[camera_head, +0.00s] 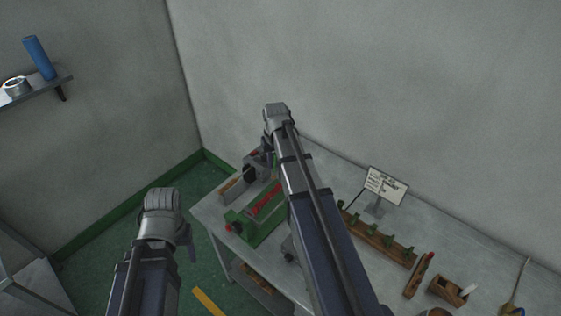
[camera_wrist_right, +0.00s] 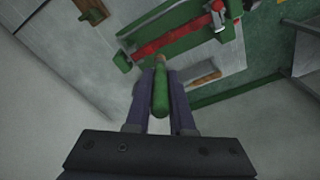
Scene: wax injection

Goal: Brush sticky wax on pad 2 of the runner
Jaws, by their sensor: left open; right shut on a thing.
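The runner is a red bar lying in a green cradle on the bench; this red runner (camera_head: 265,200) shows partly behind my right arm in the head view. In the right wrist view the runner (camera_wrist_right: 165,42) lies just beyond the fingertips, along the green cradle (camera_wrist_right: 185,45). My right gripper (camera_wrist_right: 160,76) is shut on a slim green handle (camera_wrist_right: 161,97). Its paler tip points toward the runner; bristles and contact cannot be made out. The pad numbers are not readable. My left gripper (camera_head: 190,243) is off the bench at lower left, open, mostly hidden by its arm.
A wooden rack with green pieces (camera_head: 378,238) and a sign (camera_head: 385,186) stand right of my right arm. A wooden box (camera_head: 447,291) and a red-topped wooden block (camera_head: 418,275) are further right. A wall shelf (camera_head: 38,88) holds a blue cylinder. The wall is close behind the bench.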

